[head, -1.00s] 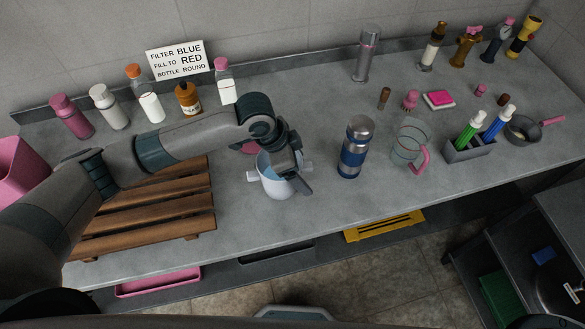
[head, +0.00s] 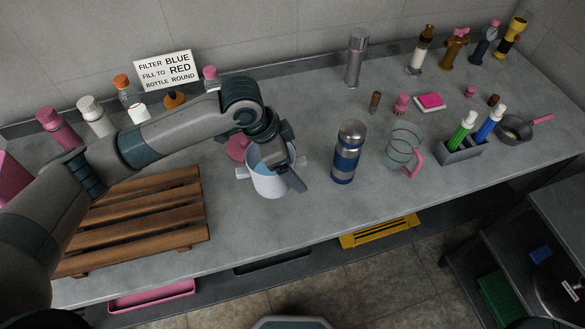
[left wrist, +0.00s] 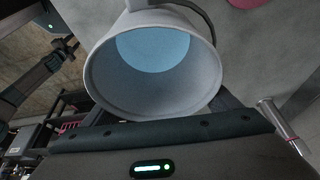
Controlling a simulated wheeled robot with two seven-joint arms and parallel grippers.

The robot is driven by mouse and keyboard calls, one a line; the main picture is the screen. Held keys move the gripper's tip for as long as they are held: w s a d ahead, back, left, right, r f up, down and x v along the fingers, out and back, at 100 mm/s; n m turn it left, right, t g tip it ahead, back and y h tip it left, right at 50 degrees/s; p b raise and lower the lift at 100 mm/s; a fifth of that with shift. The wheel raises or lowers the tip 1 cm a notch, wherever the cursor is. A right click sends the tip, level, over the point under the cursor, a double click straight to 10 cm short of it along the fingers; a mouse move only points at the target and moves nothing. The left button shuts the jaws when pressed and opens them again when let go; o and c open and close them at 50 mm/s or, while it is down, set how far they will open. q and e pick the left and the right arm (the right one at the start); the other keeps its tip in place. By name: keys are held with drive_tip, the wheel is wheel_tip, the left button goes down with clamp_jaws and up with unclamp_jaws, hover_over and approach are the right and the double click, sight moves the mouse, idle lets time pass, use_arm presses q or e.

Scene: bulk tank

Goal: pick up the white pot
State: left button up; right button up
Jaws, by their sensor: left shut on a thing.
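The white pot (head: 268,185) has small side handles and a light blue surface inside. In the head view it is upright and appears slightly above the counter. My left gripper (head: 291,172) is shut on the pot at its right side, and a dark finger points down outside the wall. The exact grip at the handle or rim is partly hidden by the gripper. In the left wrist view the pot (left wrist: 95,75) fills the upper middle, with its open mouth facing the camera. My right gripper is not in view.
A pink round item (head: 237,147) lies behind the pot. A wooden slatted rack (head: 150,207) is to the left. A blue and silver bottle (head: 347,155) and a glass jug (head: 402,147) stand to the right. The counter in front (head: 290,222) is clear.

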sight(292, 150)
use_arm(q)
drive_tip(key=shift+r+b, duration=0.4)
drive_tip(key=shift+r, duration=2)
drive_tip(key=w+a+r+n+t+y, duration=0.1)
drive_tip(key=a+r+n+y, duration=0.1)
drive_tip(key=a+r+n, duration=0.2)
drive_tip(key=w+a+r+n+t+y, duration=0.2)
drive_tip(key=a+r+n, duration=0.2)
drive_tip(key=a+n, duration=0.7)
drive_tip(key=shift+a+t, duration=0.3)
drive_tip(key=shift+a, duration=2)
